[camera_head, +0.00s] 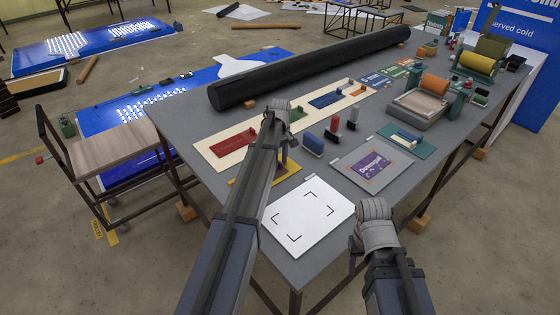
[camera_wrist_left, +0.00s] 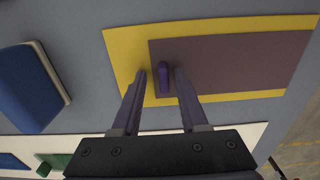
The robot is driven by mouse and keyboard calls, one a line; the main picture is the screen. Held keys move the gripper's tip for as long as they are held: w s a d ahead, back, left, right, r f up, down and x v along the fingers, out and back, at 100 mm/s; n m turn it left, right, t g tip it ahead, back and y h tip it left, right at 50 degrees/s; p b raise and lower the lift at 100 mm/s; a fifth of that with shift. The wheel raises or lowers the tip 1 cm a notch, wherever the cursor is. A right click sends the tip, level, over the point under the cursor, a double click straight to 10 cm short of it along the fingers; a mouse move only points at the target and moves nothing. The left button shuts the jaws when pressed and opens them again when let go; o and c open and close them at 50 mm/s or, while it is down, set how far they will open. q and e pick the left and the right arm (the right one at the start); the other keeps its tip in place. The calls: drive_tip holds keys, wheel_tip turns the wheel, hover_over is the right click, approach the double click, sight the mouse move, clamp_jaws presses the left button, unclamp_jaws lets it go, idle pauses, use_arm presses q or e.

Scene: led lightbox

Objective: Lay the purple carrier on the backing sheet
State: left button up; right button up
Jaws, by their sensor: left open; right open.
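The purple carrier (camera_wrist_left: 235,62) is a flat mauve plate with a raised purple grip (camera_wrist_left: 163,79), lying on a yellow sheet (camera_wrist_left: 124,50) in the left wrist view. My left gripper (camera_wrist_left: 161,75) is open, with one finger on each side of the grip and gaps visible. In the head view my left arm hides most of the carrier; the yellow sheet (camera_head: 292,171) shows beside it. A white sheet with black corner marks (camera_head: 308,214), seemingly the backing sheet, lies bare at the table's near edge. My right gripper (camera_head: 372,208) is open and empty, right of the white sheet.
A grey board with a purple label (camera_head: 372,168) lies right of the white sheet. A blue block (camera_head: 313,144) stands behind it. A cream strip (camera_head: 208,149) with coloured plates and a long black roll (camera_head: 310,68) lie further back on the grey table (camera_head: 200,122).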

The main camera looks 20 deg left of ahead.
use_arm(q)
wheel_tip(320, 180, up, 12)
drive_tip(key=p, duration=1.2)
drive_tip(key=s+d+m, duration=0.5)
drive_tip(key=s+d, duration=0.2)
drive_tip(key=s, duration=0.3)
drive_tip(key=s+d+m, duration=0.5)
drive_tip(key=s+d, duration=0.3)
drive_tip(key=s, duration=0.3)
drive_tip(key=s+d+m+y, duration=0.1)
drive_tip(key=s+d+m, duration=0.4)
drive_tip(key=s, duration=0.6)
drive_tip(key=d, duration=0.2)
drive_tip(key=shift+d+m, duration=0.35)
drive_tip(key=shift+m, duration=0.05)
